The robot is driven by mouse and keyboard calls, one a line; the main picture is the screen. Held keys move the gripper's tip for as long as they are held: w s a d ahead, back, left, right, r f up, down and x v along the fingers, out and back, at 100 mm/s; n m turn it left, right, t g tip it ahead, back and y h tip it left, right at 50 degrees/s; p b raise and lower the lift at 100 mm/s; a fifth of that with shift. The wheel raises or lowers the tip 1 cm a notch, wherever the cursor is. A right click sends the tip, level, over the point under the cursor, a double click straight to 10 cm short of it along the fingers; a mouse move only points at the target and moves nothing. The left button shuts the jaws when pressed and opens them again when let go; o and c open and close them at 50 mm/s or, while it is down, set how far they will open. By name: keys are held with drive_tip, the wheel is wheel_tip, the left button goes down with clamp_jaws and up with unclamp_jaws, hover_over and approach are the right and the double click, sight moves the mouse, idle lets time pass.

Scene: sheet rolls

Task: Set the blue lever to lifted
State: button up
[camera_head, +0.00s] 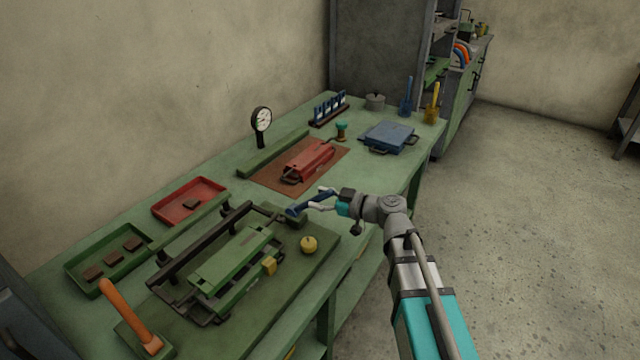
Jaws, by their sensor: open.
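A blue lever (297,210) is at the right end of the green machine (238,262) on the bench. It lies low, slanting up slightly to the right toward my gripper. My gripper (320,199) is at its right end, with its jaws open and a pale fingertip on either side of the blue bar. I cannot tell whether the fingers touch it. The lever's right end is partly hidden by the gripper.
An orange lever (130,315) stands tilted at the front left. A yellow knob (309,244) is just below the gripper. A red clamp-like tool (310,159), a dial gauge (261,120) and a blue box (387,137) stand behind. The floor at right is clear.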

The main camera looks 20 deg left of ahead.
drive_tip(key=shift+s, duration=0.15)
drive_tip(key=shift+s+d+f, duration=0.15)
drive_tip(key=shift+d+f, duration=0.2)
drive_tip(key=shift+f, duration=0.05)
drive_tip(key=d+f+m+h, duration=0.1)
drive_tip(key=d+f, duration=0.1)
drive_tip(key=s+d+f+m+h, duration=0.1)
drive_tip(key=d+f+h, duration=0.1)
drive_tip(key=d, duration=0.1)
drive_tip(key=d+f+m+g+h, duration=0.1)
drive_tip(key=d+f+m, duration=0.1)
drive_tip(key=d, duration=0.1)
drive_tip(key=shift+s+f+h, duration=0.35)
drive_tip(key=shift+s+h, duration=0.05)
drive_tip(key=s+d+f+m+g+h, duration=0.1)
drive_tip(key=s+d+f+m+h, duration=0.2)
drive_tip(key=d, duration=0.6)
drive_tip(key=s+d+f+m+h, duration=0.2)
drive_tip(key=d+f+m+h, duration=0.15)
drive_tip(key=d+m, duration=0.35)
drive_tip(key=s+d+f+m+g+h, duration=0.1)
drive_tip(key=s+d+f+m+h, duration=0.3)
drive_tip(key=d, duration=0.6)
wheel_tip(320, 180, up, 14)
drive_tip(key=w+p, duration=0.1)
drive_tip(key=p, duration=1.1)
drive_tip(key=shift+w+d+n+h, duration=0.25)
drive_tip(key=shift+d+n+h, duration=0.05)
drive_tip(key=shift+h, duration=0.15)
drive_tip(key=shift+a, duration=0.1)
